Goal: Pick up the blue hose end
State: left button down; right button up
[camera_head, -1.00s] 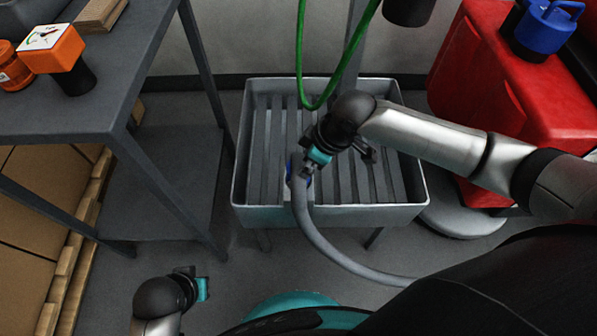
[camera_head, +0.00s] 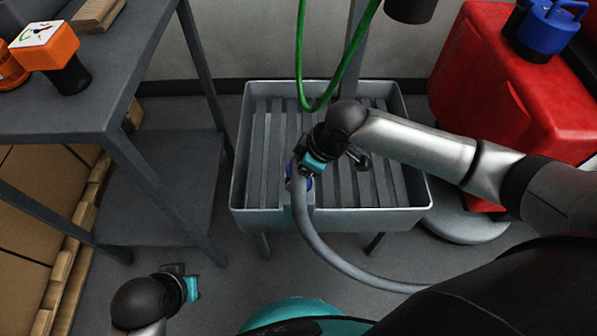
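The grey hose (camera_head: 312,237) arcs up from the lower right to the front rim of the grey slatted basin (camera_head: 257,215). Its blue end (camera_head: 302,183) shows as a small patch at the inner front of the basin, partly covered by hose and gripper. My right gripper (camera_head: 303,172) reaches in from the right and points down at the top of the hose, right by the blue end. Its fingertips are largely hidden, so I cannot tell whether they grip. My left gripper (camera_head: 192,288) is low at left, away from the hose; its opening is unclear.
A dark table (camera_head: 75,108) with an orange gauge device (camera_head: 45,45) stands at left. A green hose (camera_head: 300,60) hangs over the basin. A red tank (camera_head: 500,90) with a blue cap (camera_head: 550,25) stands at right. Floor is clear between table and basin.

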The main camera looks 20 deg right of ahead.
grip_shut()
dwell(0.3)
jog(key=shift+r, duration=0.15)
